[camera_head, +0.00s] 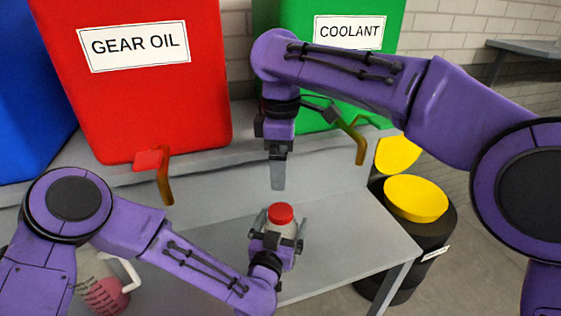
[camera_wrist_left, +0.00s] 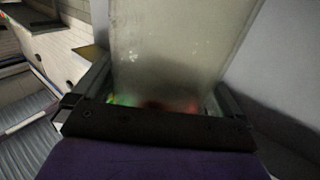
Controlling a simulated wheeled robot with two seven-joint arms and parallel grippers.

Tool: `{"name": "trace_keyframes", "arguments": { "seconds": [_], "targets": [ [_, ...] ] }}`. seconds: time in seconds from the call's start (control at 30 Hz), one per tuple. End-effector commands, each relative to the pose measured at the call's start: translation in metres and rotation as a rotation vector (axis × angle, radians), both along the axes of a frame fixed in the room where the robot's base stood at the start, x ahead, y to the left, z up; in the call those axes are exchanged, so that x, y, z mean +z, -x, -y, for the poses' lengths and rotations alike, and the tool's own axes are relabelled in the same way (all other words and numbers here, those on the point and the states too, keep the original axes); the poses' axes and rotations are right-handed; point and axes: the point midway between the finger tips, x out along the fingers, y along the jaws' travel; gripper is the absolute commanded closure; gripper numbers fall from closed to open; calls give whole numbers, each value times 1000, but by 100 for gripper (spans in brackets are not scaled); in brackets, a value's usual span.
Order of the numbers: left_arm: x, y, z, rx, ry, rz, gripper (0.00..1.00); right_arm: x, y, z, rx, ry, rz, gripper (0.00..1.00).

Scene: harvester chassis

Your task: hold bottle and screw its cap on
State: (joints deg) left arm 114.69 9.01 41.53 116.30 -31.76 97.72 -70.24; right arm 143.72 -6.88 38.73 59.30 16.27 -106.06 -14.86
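A pale translucent bottle (camera_head: 281,226) stands upright at the grey bench, with a red cap (camera_head: 280,213) sitting on its top. I cannot tell how tightly the cap sits. My left gripper (camera_head: 279,240) is around the bottle's body, fingers on both sides. In the left wrist view the bottle (camera_wrist_left: 180,50) fills the space between the fingers of the left gripper (camera_wrist_left: 165,95). My right gripper (camera_head: 278,178) points straight down above the cap, with a clear gap between them. Its fingers overlap from this side, so their opening cannot be judged.
A red GEAR OIL tank (camera_head: 150,110) and a green COOLANT tank (camera_head: 385,25) stand behind on a ledge, with spouts hanging forward. A jug with pink liquid (camera_head: 103,290) is at lower left, partly behind my left arm. Black drums with yellow lids (camera_head: 415,198) stand right of the bench.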

Motion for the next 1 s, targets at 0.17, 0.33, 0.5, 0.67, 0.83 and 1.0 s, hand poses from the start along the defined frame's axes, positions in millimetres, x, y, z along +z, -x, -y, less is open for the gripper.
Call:
{"name": "trace_keyframes", "arguments": {
  "seconds": [0.17, 0.33, 0.5, 0.67, 0.83, 1.0],
  "targets": [
    [1, 0, 0, 0, 1, 2, 0, -1, 0, 0, 0, 0, 0, 12],
    [-1, 19, -4, -5, -1, 3, 0, -8, 0, 0, -1, 0, 0, 12],
    [-3, 56, -15, -4, -2, 3, 0, -21, 0, 0, -1, 0, 0, 12],
    [-2, 85, -23, -3, -2, 1, 0, -28, 0, 0, 0, 0, 0, 12],
    [-1, 100, -28, 0, 0, 0, 0, -31, 0, 0, 0, 0, 0, 12],
    [0, 101, -29, 0, 0, 1, 0, -31, 0, 0, 0, 0, 0, 12]
  ]
}}
